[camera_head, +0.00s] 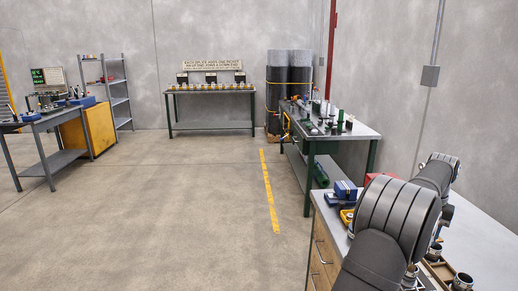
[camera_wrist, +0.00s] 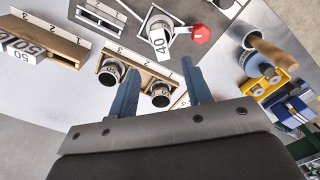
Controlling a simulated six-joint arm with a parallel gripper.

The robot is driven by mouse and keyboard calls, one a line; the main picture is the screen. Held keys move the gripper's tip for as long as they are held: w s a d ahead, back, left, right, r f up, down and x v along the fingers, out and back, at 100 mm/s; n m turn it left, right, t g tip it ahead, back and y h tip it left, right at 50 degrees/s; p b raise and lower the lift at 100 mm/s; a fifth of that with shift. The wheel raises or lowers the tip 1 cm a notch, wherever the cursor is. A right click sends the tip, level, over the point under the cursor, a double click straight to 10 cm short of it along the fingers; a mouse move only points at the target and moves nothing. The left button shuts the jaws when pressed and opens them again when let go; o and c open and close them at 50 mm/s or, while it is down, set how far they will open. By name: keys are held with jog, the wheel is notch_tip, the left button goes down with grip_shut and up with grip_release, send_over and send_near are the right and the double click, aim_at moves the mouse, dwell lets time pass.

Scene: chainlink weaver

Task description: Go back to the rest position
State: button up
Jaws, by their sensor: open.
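My gripper (camera_wrist: 161,68) shows in the wrist view as two blue-grey fingers standing well apart, with nothing between them in their grip. Beyond the fingers is a wooden tray (camera_wrist: 140,62) with a numbered white strip, holding two dark-rimmed metal cups, one (camera_wrist: 112,73) near the left finger and one (camera_wrist: 160,95) between the fingers in the picture. I cannot tell the height of the gripper above them. In the head view my grey arm stands over the bench (camera_head: 490,225) at the right, and the gripper itself does not show.
The wrist view shows a white block marked 40 (camera_wrist: 158,42) on a metal device, a red knob (camera_wrist: 202,35), a left wooden rack (camera_wrist: 55,42) with blocks marked 50, a wooden-handled metal cylinder (camera_wrist: 258,62), and a blue box (camera_wrist: 293,108). The floor (camera_head: 180,210) is clear.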

notch_tip(320, 180, up, 8)
notch_tip(320, 180, down, 18)
jog(key=shift+r, duration=0.25)
notch_tip(320, 180, up, 10)
jog(key=w+a+f+n, duration=0.1)
jog(key=w+a, duration=0.3)
jog(key=a, duration=0.8)
jog(key=w+a+f+n, duration=0.1)
jog(key=w+a+f, duration=0.3)
jog(key=a, duration=0.9)
jog(key=w+a+f+n, duration=0.2)
jog(key=w+a, duration=0.4)
jog(key=a, duration=0.6)
jog(key=shift+a+f, duration=0.2)
jog(key=shift+f, duration=0.3)
